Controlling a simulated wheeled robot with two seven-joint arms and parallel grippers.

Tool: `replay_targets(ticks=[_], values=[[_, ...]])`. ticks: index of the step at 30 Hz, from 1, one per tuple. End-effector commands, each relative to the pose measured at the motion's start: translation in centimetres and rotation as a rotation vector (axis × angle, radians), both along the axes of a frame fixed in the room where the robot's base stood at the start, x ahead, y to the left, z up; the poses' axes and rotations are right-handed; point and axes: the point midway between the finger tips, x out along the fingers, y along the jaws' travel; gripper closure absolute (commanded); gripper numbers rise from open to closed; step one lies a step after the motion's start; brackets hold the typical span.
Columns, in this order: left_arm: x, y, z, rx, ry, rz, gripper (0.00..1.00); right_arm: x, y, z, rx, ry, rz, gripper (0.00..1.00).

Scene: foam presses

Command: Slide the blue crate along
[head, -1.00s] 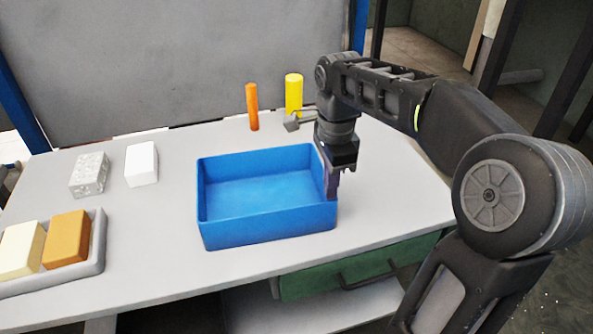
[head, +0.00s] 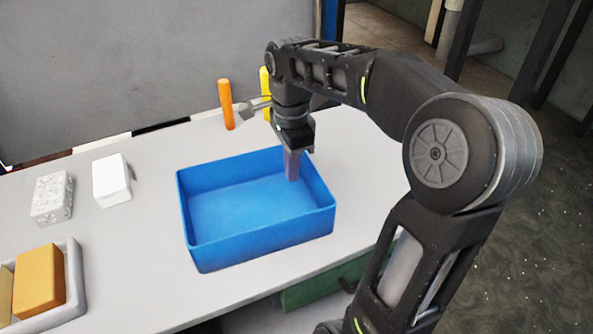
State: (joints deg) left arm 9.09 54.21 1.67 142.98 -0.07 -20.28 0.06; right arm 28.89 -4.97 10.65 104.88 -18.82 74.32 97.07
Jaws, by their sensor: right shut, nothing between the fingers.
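The blue crate (head: 262,237) stands upright on the grey table, open at the top, and looks empty. My right gripper (head: 292,178) points down at the crate's far right corner. Its fingers are shut with nothing between them. The fingertips show against the inner side of the crate, below the rim line in the picture. I cannot tell whether they touch the wall or floor. My left gripper is not in view.
An orange cylinder (head: 226,104) and a partly hidden yellow cylinder (head: 265,80) stand behind the crate. A white block (head: 111,181) and a speckled block (head: 51,198) lie to its left. A grey tray (head: 76,285) holds an orange block (head: 40,280). The table (head: 130,250) is bare around the crate.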

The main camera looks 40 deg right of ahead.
Motion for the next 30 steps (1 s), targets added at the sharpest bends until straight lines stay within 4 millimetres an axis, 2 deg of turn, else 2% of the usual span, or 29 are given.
replay_targets(ticks=[14, 18, 21, 30], values=[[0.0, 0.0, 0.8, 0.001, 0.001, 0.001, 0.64, -0.2, 0.1, -8.8, 0.002, 0.006, 0.001, 1.0], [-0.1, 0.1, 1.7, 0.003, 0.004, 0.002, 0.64, -0.9, -2.2, -8.5, 0.0, 0.002, -0.005, 1.0], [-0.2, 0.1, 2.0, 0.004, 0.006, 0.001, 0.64, -1.3, -3.1, -8.6, 0.0, 0.001, -0.003, 1.0], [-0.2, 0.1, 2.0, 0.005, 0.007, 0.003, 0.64, -1.5, -3.7, -8.7, 0.0, 0.001, 0.0, 1.0]])
